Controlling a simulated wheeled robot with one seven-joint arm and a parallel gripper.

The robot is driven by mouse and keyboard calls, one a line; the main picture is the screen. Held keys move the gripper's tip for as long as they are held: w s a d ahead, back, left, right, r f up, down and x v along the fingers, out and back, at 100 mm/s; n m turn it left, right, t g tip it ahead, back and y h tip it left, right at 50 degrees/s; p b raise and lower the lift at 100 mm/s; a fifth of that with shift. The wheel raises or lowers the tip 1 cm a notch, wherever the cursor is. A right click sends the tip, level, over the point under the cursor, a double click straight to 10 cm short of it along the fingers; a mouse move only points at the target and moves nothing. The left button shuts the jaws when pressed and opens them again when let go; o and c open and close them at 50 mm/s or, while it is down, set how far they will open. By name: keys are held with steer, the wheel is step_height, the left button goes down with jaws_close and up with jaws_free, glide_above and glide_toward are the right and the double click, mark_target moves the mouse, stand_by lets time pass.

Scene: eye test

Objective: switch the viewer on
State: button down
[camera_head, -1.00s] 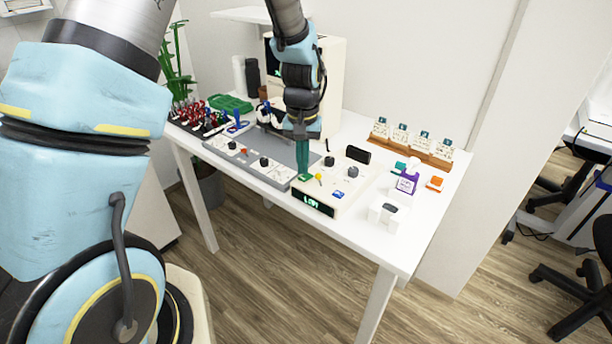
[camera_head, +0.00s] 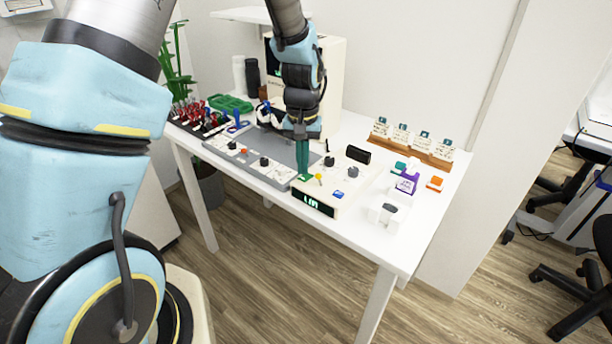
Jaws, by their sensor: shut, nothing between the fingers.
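A cream console (camera_head: 345,185) sits at the front of the white table. It has a lit green display (camera_head: 312,202) on its front, a green button (camera_head: 305,178), a yellow button (camera_head: 319,177), a blue button (camera_head: 338,194) and dark knobs on top. My gripper (camera_head: 303,174) points down, shut and empty, with its teal fingertips at the green button. I cannot tell whether they touch or press it. A cream cabinet with a dark screen (camera_head: 273,66) stands behind my arm, which partly hides it. I cannot tell which of these is the viewer.
A grey control panel (camera_head: 222,147) with knobs lies left of the console. A purple box (camera_head: 407,184), an orange block (camera_head: 435,183) and a wooden card rack (camera_head: 436,161) stand to the right. Small red and blue items crowd the left end. The table's front edge is close.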

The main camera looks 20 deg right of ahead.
mark_target(302, 178)
steer(key=shift+f+b, duration=0.6)
steer(key=shift+f, duration=0.35)
stand_by(0.4)
steer(key=shift+r, duration=0.15)
steer(key=shift+r+p, duration=2.75)
steer(key=shift+r, duration=0.7)
steer(key=w+a+r+n, duration=0.1)
steer(key=a+r, duration=0.2)
steer(key=a, duration=0.5)
steer(key=w+a+r+n, duration=0.1)
steer(key=a+r, duration=0.2)
steer(key=a, duration=0.4)
steer(key=s+a+r+n, duration=0.1)
steer(key=s+a, duration=0.2)
steer(key=a, duration=0.4)
steer(key=s+a+r+n+t, duration=0.1)
steer(key=s+a+r+n, duration=0.1)
steer(key=a, duration=0.6)
steer(key=shift+s+r+t, duration=0.2)
steer(key=shift+s+t, duration=0.1)
steer(key=shift+s, duration=0.2)
